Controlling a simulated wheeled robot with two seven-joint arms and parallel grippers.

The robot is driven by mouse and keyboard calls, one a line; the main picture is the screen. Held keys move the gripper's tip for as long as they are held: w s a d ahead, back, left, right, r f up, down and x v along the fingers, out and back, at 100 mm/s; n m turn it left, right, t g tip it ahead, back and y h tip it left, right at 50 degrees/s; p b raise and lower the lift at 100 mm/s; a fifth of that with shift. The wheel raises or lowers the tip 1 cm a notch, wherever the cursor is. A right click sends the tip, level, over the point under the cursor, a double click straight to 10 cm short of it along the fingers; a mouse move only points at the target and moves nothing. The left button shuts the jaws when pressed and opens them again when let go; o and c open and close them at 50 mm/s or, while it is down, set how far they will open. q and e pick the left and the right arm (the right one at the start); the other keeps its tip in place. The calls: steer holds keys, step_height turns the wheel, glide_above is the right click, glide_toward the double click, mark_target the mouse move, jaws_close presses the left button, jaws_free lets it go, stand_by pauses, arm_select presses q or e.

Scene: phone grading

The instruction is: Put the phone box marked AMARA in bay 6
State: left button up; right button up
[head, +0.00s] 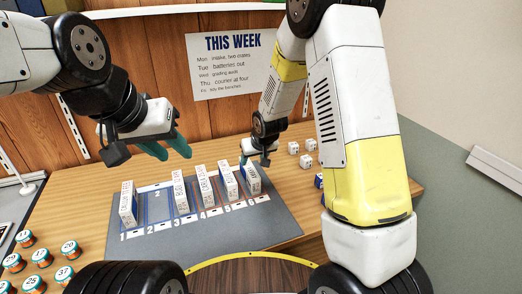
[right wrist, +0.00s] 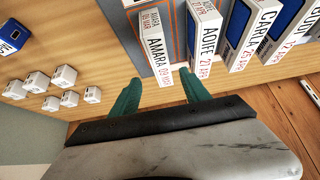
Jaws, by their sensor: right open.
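The white AMARA phone box (right wrist: 155,48) stands upright at the end of a row of boxes, and in the head view the rightmost box (head: 250,178) stands at the bay marked 6 on the grey mat (head: 215,232). My right gripper (right wrist: 161,78) is open and empty at the box's far end, its green fingertips either side of that end with gaps. It also shows behind the box in the head view (head: 259,157). My left gripper (head: 167,151) hangs open and empty above the mat's far left part.
The AOIFE box (right wrist: 207,38) stands close beside AMARA, then CARLA (right wrist: 252,32). Boxes also stand at bays 1, 3, 4 and 5; bay 2 (head: 156,205) is empty. White cubes (head: 305,161) lie right of the mat, and numbered orange-and-teal jars (head: 41,256) stand left.

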steer(key=s+d+r+m, duration=0.1)
steer(key=s+d+r, duration=0.3)
steer(key=r, duration=0.6)
steer(key=s+d+r, duration=0.2)
steer(key=s+r, duration=0.2)
steer(key=s, duration=0.4)
steer(key=s+d+r+m, duration=0.1)
steer(key=s+d+r, duration=0.2)
steer(key=s, duration=0.6)
steer(key=s+d+r+m, duration=0.1)
steer(key=s+d+r, duration=0.2)
steer(key=s+r, duration=0.4)
steer(key=shift+s, duration=0.75)
